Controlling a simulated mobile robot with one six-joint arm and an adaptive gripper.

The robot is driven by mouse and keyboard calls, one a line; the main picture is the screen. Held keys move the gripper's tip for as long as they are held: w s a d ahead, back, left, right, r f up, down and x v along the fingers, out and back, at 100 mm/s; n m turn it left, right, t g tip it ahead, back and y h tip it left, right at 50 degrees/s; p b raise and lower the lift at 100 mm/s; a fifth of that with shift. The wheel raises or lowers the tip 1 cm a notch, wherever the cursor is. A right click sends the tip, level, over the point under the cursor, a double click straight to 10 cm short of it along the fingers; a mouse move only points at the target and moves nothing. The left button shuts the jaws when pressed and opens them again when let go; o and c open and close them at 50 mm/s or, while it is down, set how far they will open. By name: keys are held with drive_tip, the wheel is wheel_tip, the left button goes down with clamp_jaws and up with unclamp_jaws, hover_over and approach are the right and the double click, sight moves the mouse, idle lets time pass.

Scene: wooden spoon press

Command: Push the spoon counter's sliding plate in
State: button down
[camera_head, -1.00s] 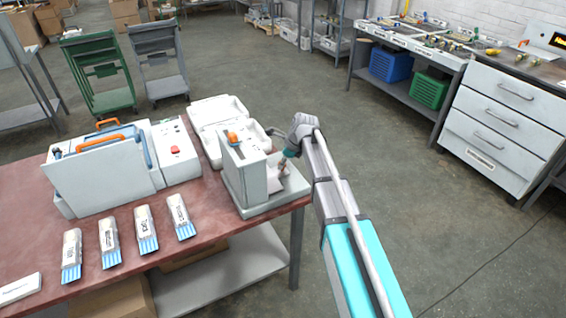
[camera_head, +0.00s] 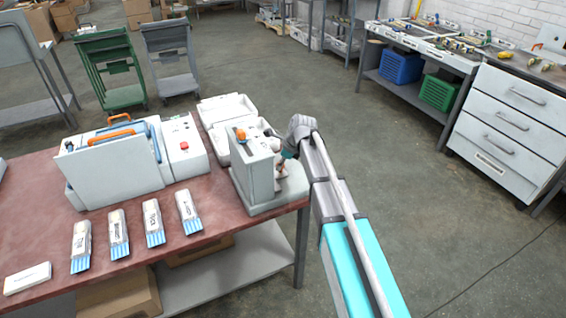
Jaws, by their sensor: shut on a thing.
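The spoon counter (camera_head: 254,172) is a pale grey upright housing on a flat base, at the table's right front corner. An orange part (camera_head: 240,134) sits on its top. My gripper (camera_head: 284,158) reaches in from the right, close against the housing's right side. It is shut on the sliding plate (camera_head: 281,181), small in view at that side and partly hidden by the gripper and housing. How far the plate sits inside cannot be made out.
Behind stands an open white case (camera_head: 228,110). A white machine (camera_head: 183,148) and a large pale case with an orange handle (camera_head: 112,170) stand left. Several packets with blue ends (camera_head: 155,225) lie along the table's front (camera_head: 45,225). Floor right of the table is clear.

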drive_tip(key=shift+a, duration=0.1)
drive_tip(key=shift+c, duration=1.5)
unclamp_jaws()
drive_tip(key=shift+r, duration=0.1)
